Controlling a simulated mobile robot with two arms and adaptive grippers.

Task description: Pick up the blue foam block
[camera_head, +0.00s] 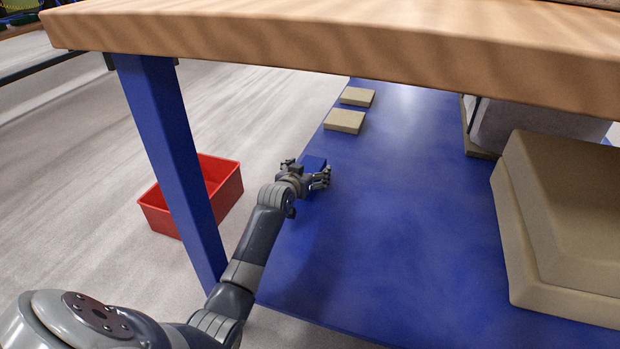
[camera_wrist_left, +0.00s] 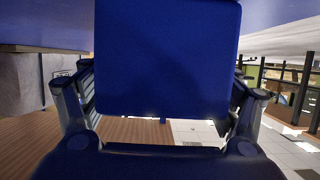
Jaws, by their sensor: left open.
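The blue foam block (camera_head: 314,163) lies on the blue lower shelf (camera_head: 400,220), near its left edge. In the left wrist view the block (camera_wrist_left: 167,60) is large and fills the middle between the two fingers. My left gripper (camera_head: 308,177) is open at the block, with its fingers spread to either side. The wrist view also shows my left gripper (camera_wrist_left: 160,100) around the block; I cannot tell whether the fingers touch it. In the head view the gripper hides part of the block. My right gripper is not in view.
A wooden tabletop (camera_head: 330,45) hangs over the shelf, with a blue leg (camera_head: 170,150) at the left. Two flat beige blocks (camera_head: 345,121) lie farther back on the shelf. Large beige blocks (camera_head: 560,210) stand at the right. A red bin (camera_head: 225,190) is on the floor. The shelf's middle is clear.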

